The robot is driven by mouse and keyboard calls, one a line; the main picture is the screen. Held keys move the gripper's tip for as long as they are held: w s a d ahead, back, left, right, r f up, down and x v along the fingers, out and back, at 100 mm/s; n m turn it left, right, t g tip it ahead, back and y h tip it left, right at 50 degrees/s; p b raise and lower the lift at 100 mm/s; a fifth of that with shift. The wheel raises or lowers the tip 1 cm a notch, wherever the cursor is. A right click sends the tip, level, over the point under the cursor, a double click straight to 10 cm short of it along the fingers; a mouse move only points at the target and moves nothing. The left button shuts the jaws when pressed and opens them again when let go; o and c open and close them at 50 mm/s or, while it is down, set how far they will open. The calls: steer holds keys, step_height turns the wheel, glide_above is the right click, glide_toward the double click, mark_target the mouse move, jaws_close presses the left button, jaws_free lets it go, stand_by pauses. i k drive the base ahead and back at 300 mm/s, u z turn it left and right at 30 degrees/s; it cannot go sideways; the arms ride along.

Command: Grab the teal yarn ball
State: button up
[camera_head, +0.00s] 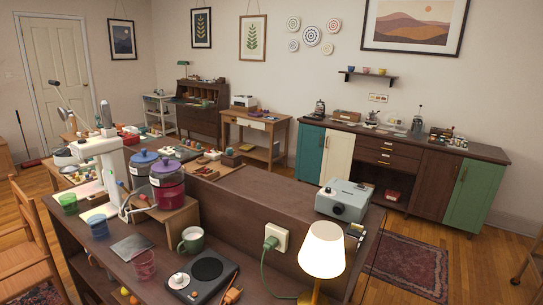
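I cannot make out a teal yarn ball in this view. Several small round things (126,292) sit at the bottom left, in a lower shelf of the near dark wooden counter, but those that I can tell apart look orange and yellow. Many small coloured items on the far tables are too small to identify. My gripper is not in view.
The near counter (255,225) holds a white machine (104,150), lidded jars (167,182), a green mug (191,240), a turntable-like device (203,275), a lamp (322,250) and a grey projector-like box (342,201). Wooden floor and a rug (408,268) lie right, cabinets (385,160) behind.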

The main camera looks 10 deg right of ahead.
mark_target(229, 151)
steer(key=z, duration=1.35)
steer(key=i, duration=5.85)
